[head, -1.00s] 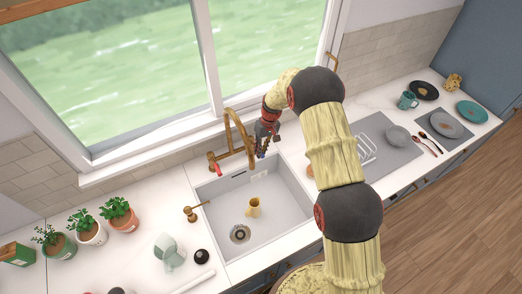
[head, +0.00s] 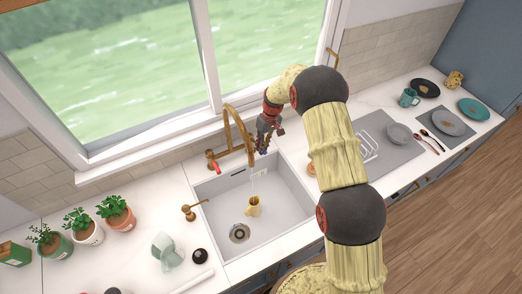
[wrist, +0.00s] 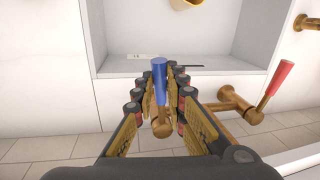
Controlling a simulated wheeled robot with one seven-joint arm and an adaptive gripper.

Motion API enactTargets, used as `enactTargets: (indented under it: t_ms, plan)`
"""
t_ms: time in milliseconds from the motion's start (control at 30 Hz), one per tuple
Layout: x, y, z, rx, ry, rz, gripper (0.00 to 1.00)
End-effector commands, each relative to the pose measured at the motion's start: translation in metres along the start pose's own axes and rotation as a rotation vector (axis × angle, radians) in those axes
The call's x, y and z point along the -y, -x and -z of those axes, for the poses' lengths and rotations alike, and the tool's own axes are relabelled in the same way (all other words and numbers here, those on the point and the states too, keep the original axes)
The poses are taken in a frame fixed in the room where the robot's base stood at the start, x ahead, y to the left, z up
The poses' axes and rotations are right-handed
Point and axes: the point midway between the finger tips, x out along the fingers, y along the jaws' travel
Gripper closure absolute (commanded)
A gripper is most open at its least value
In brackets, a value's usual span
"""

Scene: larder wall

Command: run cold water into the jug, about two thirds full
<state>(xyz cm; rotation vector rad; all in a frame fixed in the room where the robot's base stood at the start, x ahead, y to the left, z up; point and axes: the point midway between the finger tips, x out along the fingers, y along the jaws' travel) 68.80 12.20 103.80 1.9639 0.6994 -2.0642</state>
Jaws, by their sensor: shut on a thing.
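The small yellow jug (head: 253,208) stands upright in the white sink, below the brass tap spout (head: 251,163). A faint pale streak shows between spout and jug; it looks like a thin stream of water. The level inside the jug is too small to tell. In the wrist view the jug's edge (wrist: 186,4) shows at the top. My gripper (head: 263,150) is at the tap's right side. In the wrist view my gripper (wrist: 160,78) is shut on the blue tap lever (wrist: 159,72). The red tap lever (head: 217,169) stands free at the left.
The sink (head: 225,215) has a drain (head: 239,232) beside the jug. A pale green pitcher (head: 166,251) and potted herbs (head: 116,212) stand on the left counter. A drying rack (head: 367,140), plates and a teal mug (head: 408,97) are on the right. The window is close behind the tap.

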Motion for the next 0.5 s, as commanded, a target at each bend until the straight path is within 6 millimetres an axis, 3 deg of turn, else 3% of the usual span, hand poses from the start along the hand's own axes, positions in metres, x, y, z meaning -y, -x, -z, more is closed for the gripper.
enactTargets:
  t_ms: [467,500]
  plan:
    - [-0.0068,0.0020,0.0011,0.010,0.064,-0.001,1.00]
    - [-0.0068,0.0020,0.0011,0.010,0.064,-0.001,0.85]
